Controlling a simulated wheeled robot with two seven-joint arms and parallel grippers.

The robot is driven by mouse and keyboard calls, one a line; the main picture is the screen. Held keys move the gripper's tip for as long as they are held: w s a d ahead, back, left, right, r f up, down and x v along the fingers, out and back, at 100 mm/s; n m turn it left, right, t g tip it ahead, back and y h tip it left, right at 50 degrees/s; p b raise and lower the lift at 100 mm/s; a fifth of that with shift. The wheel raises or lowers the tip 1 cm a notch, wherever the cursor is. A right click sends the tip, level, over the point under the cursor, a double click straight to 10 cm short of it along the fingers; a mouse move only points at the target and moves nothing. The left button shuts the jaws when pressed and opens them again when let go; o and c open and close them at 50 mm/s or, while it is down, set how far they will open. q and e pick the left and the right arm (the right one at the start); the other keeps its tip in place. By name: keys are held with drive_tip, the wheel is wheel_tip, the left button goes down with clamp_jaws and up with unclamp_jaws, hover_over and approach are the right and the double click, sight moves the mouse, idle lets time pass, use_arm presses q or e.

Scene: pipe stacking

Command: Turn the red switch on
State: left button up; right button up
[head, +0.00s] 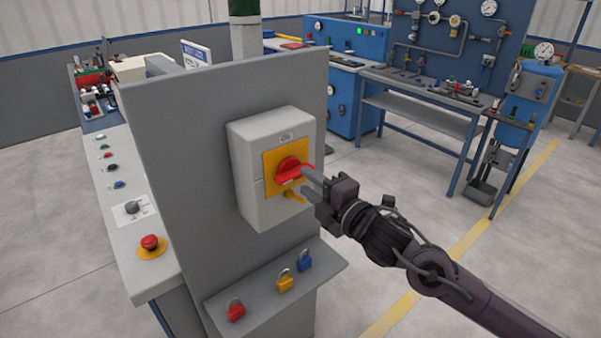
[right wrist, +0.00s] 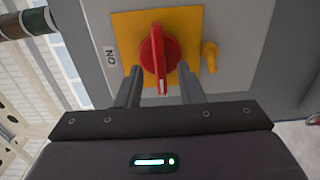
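The red switch (head: 289,169) is a rotary knob on a yellow plate (head: 271,158), on a light grey box fixed to a grey panel. In the right wrist view the red switch (right wrist: 158,60) has its handle upright in the picture, across from the sideways ON label (right wrist: 110,56) at left. In the head view the handle lies roughly horizontal. My right gripper (head: 305,181) is open at the switch. In the right wrist view its fingers (right wrist: 159,72) stand one on each side of the handle's lower end, with gaps visible. My left gripper is not in view.
A yellow tab (right wrist: 209,56) sticks out beside the plate. Below the box, a shelf (head: 262,300) holds red, yellow and blue padlocks. A console with a red emergency button (head: 150,243) stands at left.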

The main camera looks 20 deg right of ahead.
sight(299, 177)
drive_tip(key=shift+p+x, duration=0.4)
drive_tip(key=shift+x, duration=0.75)
drive_tip(key=shift+w+a, duration=0.25)
drive_tip(key=shift+w, duration=0.3)
clamp_jaws()
